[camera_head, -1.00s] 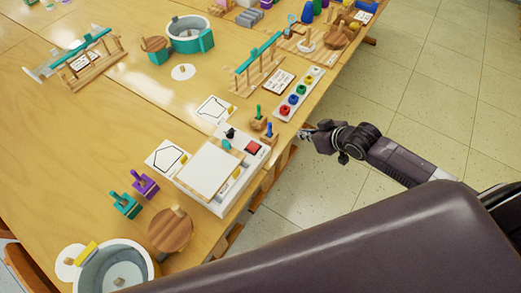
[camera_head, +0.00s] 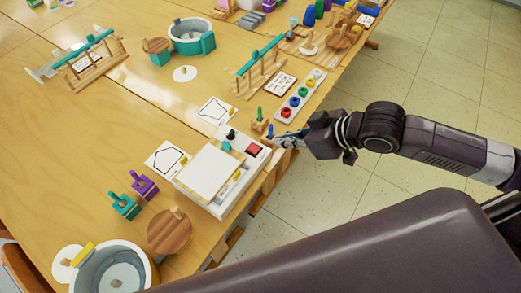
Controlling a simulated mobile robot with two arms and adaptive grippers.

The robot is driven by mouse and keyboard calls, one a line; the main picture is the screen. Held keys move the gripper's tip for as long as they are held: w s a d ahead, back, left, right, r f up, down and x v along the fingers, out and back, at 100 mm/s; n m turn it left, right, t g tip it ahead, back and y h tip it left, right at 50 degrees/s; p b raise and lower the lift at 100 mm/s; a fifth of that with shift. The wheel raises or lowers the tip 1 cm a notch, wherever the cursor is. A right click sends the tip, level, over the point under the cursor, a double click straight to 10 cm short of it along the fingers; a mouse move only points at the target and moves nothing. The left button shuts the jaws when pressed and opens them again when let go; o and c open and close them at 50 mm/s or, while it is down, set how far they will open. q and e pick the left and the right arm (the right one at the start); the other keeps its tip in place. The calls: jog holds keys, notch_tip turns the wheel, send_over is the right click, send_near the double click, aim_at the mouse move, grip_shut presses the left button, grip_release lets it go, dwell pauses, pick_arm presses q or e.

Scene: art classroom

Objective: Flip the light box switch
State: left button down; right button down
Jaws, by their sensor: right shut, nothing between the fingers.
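The light box (camera_head: 187,201) is a white box with a pale flat panel (camera_head: 208,172) on top. It sits near the table's right edge in the head view. A red switch (camera_head: 253,150) and a black knob (camera_head: 231,134) are at its far end. My right gripper (camera_head: 277,139) is shut and empty. Its tips are just to the right of the red switch, near the table edge, and appear apart from the switch. My left gripper is not in view.
A small wooden piece with a green peg (camera_head: 260,120) and a blue peg (camera_head: 270,131) stand close to my right gripper. A tray of coloured knobs (camera_head: 300,97) lies beyond. A round wooden lid (camera_head: 170,232) and a round tub (camera_head: 112,268) are nearer. Tiled floor lies right.

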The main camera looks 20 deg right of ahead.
jog(key=p, duration=0.1)
send_over(256, 155)
jog(key=s, duration=0.1)
jog(key=f, duration=0.4)
jog(key=d+f, duration=0.1)
jog(key=f, duration=0.2)
jog(key=shift+s, duration=0.15)
notch_tip(256, 155, down, 3)
jog(key=shift+r, duration=0.2)
jog(key=shift+f, duration=0.75)
jog(key=shift+p, duration=0.3)
jog(key=shift+s+d+f+p, duration=0.15)
jog(key=shift+s+f+p, duration=0.1)
jog(key=shift+f+p, duration=0.35)
jog(key=shift+f, duration=0.15)
